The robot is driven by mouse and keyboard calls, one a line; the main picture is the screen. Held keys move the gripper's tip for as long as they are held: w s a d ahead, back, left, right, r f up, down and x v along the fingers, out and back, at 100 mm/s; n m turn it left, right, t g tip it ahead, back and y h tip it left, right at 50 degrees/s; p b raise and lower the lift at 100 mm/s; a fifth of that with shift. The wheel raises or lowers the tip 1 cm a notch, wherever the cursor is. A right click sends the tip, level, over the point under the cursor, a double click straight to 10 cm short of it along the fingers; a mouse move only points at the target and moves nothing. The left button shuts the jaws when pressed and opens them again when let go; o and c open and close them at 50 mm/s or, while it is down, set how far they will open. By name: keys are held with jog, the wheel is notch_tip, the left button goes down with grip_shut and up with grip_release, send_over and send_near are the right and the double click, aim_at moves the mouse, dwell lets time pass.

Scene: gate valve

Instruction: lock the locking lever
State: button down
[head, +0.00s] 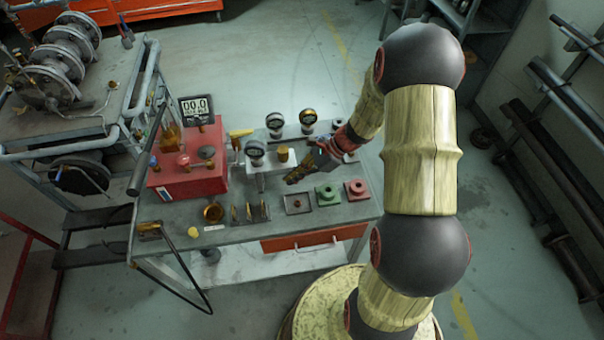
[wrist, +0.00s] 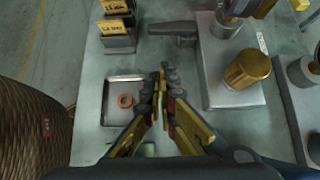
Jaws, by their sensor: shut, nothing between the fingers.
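A dark grey lever-shaped handle (wrist: 175,29) lies level beside the pale plate, at the top of the wrist view. A yellow-handled lever (head: 240,133) stands beside the red box in the head view. I cannot tell for sure which is the locking lever. My gripper (head: 290,181) is over the bench, in front of the plate with the brass knob. In the wrist view my gripper (wrist: 162,76) has its fingertips together with nothing between them. They point toward the grey handle, and a gap shows between them. The head view barely shows that handle.
The pale plate (wrist: 222,92) carries a brass knob (wrist: 247,68) and a gauge. A square tray (wrist: 111,117) with an orange ring and a card rack (wrist: 117,43) stand left of the fingers. A red box (head: 187,184) is farther left. Bare bench shows around the grey handle.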

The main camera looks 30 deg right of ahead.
aim_at(260, 183)
jog(key=a, duration=0.1)
jog(key=w+a+f+b, duration=0.1)
jog(key=a, duration=0.1)
jog(key=a+f, duration=0.1)
jog(key=shift+w+a, duration=0.2)
jog(key=shift+a, duration=0.1)
jog(key=shift+w+a+b, duration=0.2)
jog(key=shift+a+b, duration=0.15)
jog(key=shift+a, duration=0.15)
jog(key=shift+r, duration=0.1)
